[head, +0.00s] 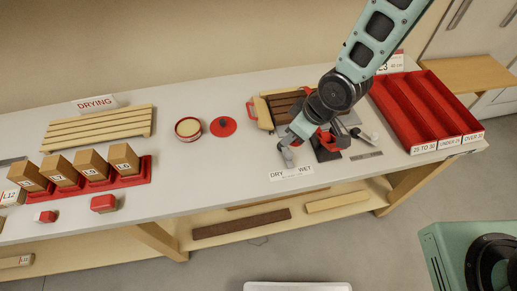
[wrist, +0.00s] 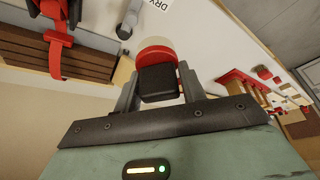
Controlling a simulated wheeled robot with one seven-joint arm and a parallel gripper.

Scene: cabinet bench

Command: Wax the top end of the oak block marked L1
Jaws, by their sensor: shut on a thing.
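My gripper (wrist: 160,88) is shut on a black block-shaped piece (wrist: 158,82) in the wrist view. A round red and pale thing (wrist: 155,50) shows just beyond it; I cannot tell whether they are joined. In the head view my gripper (head: 291,143) is low over the middle of the bench, and its grip is hard to see there. An open round tin (head: 188,128) with a red rim and cream filling stands to its left, beside a red lid (head: 222,127). Several tan blocks (head: 92,167) stand in a red holder (head: 130,179) at the left. I cannot pick out L1 for certain.
A slatted drying rack (head: 98,128) lies at the back left. A red divided tray (head: 425,105) is at the right. Brown slats with a red clamp (wrist: 58,40) are near my gripper. A DRY/WET label (head: 290,172) lies at the front edge. Bench around the tin is clear.

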